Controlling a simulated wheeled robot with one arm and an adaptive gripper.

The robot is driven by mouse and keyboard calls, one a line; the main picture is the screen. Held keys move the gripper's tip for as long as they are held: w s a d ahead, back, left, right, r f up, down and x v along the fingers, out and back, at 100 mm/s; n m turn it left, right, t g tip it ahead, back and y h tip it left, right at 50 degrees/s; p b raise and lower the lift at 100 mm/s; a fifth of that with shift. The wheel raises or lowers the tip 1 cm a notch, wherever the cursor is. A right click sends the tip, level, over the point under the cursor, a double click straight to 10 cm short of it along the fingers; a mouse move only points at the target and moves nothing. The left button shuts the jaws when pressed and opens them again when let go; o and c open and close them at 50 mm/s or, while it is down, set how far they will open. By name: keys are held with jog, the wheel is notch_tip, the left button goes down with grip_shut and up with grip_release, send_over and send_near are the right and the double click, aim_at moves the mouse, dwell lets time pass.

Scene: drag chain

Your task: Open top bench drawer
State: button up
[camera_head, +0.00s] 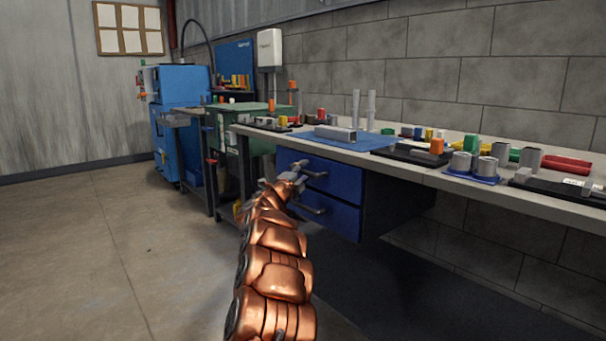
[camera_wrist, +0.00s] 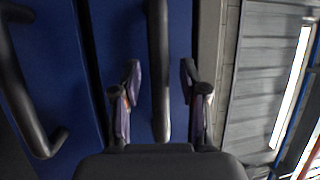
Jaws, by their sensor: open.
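The bench's blue top drawer (camera_head: 338,180) is shut, flush under the bench top. Its dark bar handle (camera_wrist: 157,70) runs up the middle of the wrist view. My gripper (camera_wrist: 162,75) is open, with one finger on each side of this handle. There are visible gaps between the fingers and the bar; I cannot tell whether the tips reach past it. In the head view my gripper (camera_head: 296,175) is at the left end of the top drawer's front, and my copper arm partly hides the drawers.
The blue lower drawer (camera_head: 330,212) is shut, and its handle (camera_wrist: 30,100) shows at the left of the wrist view. The bench top (camera_head: 400,165) holds parts and trays. A green cabinet (camera_head: 222,130) and a blue machine (camera_head: 180,90) stand farther left. The floor (camera_head: 110,240) at left is clear.

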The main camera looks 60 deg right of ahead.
grip_shut()
dwell(0.4)
dwell(0.4)
